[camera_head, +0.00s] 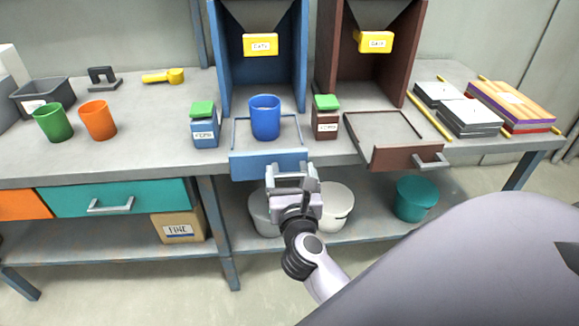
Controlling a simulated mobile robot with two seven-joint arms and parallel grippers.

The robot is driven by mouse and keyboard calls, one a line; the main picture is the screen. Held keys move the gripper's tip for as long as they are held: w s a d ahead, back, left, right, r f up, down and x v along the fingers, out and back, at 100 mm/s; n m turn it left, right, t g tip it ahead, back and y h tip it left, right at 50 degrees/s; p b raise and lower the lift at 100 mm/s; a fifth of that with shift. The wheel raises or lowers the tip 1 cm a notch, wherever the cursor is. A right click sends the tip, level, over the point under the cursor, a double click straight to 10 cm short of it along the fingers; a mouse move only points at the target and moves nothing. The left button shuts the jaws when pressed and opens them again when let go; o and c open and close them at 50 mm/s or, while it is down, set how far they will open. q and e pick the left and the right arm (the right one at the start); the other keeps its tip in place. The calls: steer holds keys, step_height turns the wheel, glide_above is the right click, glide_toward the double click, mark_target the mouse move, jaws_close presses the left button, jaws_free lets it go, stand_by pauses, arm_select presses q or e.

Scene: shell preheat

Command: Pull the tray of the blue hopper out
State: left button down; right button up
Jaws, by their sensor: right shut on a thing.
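The blue hopper (303,70) stands at the back of the bench, with a yellow gate labelled "OATS" (261,44). Its blue tray (250,166) sticks out in front of it, and the tray's front panel is at the bench's front edge. A blue cup (265,118) stands upright within the tray's area. My right gripper (292,175) is at the right part of the tray's front panel, shut on the tray's handle, which it mostly hides. My left gripper is out of view.
A brown hopper (393,78) with its tray (405,158) out stands to the right. Small blue (205,132) and brown (326,124) green-topped containers flank the blue tray. Green (53,122) and orange (98,120) cups stand left. Buckets (336,205) sit on the shelf below.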

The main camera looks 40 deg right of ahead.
steer(key=shift+s+a, duration=0.15)
steer(key=shift+s, duration=0.1)
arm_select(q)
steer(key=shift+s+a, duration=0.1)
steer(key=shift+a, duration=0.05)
arm_select(e)
steer(key=shift+f, duration=0.15)
steer(key=shift+s+a, duration=0.1)
steer(key=o, duration=1.3)
steer(key=shift+o, duration=0.5)
steer(key=shift+s, duration=0.1)
steer(key=shift+r, duration=0.35)
arm_select(q)
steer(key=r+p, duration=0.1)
steer(key=p, duration=0.1)
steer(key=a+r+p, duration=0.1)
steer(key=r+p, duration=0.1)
steer(key=p, duration=0.1)
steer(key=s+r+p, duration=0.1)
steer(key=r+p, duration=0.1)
steer(key=p, duration=0.1)
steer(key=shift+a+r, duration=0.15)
arm_select(e)
step_height(320, 180, up, 20)
steer(key=shift+f, duration=0.25)
